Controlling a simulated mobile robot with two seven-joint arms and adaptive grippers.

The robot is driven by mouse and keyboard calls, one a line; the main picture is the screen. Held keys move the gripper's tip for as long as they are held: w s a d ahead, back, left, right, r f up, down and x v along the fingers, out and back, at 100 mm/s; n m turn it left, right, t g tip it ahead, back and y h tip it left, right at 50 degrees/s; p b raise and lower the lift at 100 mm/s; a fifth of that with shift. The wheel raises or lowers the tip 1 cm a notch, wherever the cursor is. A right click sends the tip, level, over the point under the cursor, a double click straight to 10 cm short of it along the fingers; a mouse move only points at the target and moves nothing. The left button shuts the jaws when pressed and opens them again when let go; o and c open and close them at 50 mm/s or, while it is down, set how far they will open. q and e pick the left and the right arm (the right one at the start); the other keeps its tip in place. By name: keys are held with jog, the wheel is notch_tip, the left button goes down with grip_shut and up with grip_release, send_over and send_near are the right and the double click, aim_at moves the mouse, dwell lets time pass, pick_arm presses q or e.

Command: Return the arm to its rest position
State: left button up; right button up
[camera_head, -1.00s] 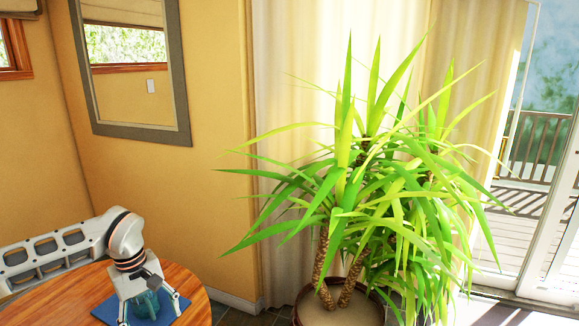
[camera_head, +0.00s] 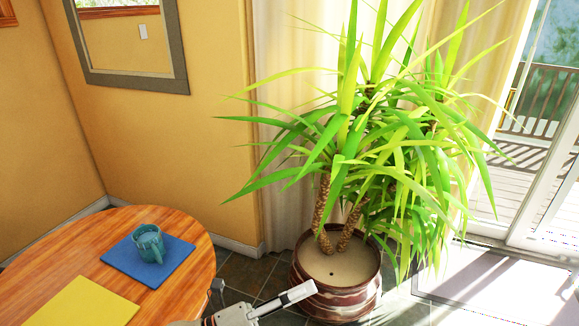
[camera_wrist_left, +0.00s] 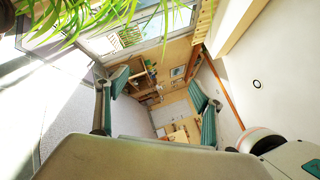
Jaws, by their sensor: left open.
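My left gripper (camera_head: 264,288) shows at the bottom of the head view, in front of the plant pot and right of the table. Its fingers are spread apart with nothing between them. In the left wrist view its two fingers with teal pads (camera_wrist_left: 160,90) are wide apart, with only the room behind them. A teal mug (camera_head: 149,242) stands upright on a blue mat (camera_head: 124,258) on the round wooden table (camera_head: 60,262), clear of the gripper. The rest of the left arm is mostly out of the head view. My right gripper is not in view.
A tall green plant (camera_head: 370,130) in a brown pot (camera_head: 338,290) stands close behind the left gripper. A yellow mat (camera_head: 84,304) lies at the table's front. Tiled floor shows between table and pot. A glass door is at the right.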

pick_arm(q)
jog(key=s+a+f+n+t+y, duration=0.2)
jog(key=a+f+n+y, duration=0.4)
jog(key=n, duration=0.7)
jog(key=s+a+f+n+t+y, duration=0.2)
jog(key=a+f+n+t+y, duration=0.2)
jog(key=a+f+n+y, duration=0.3)
jog(key=a+f+n, duration=0.4)
jog(key=f+n, duration=0.2)
jog(key=n, duration=0.1)
jog(key=shift+s+a+y, duration=0.25)
jog(key=shift+s+y, duration=0.05)
jog(key=s+a+f+n+g, duration=0.1)
jog(key=s+f+n, duration=0.1)
jog(key=s, duration=0.1)
jog(key=s+a+f+n+g+y, duration=0.1)
jog(key=s+a+f+n, duration=0.1)
jog(key=f, duration=0.1)
jog(key=s+a+f+n+g+y, duration=0.1)
jog(key=s+a+f+n, duration=0.1)
jog(key=s, duration=0.1)
jog(key=shift+s+f, duration=0.3)
jog(key=shift+s, duration=0.05)
jog(key=shift+c, duration=0.4)
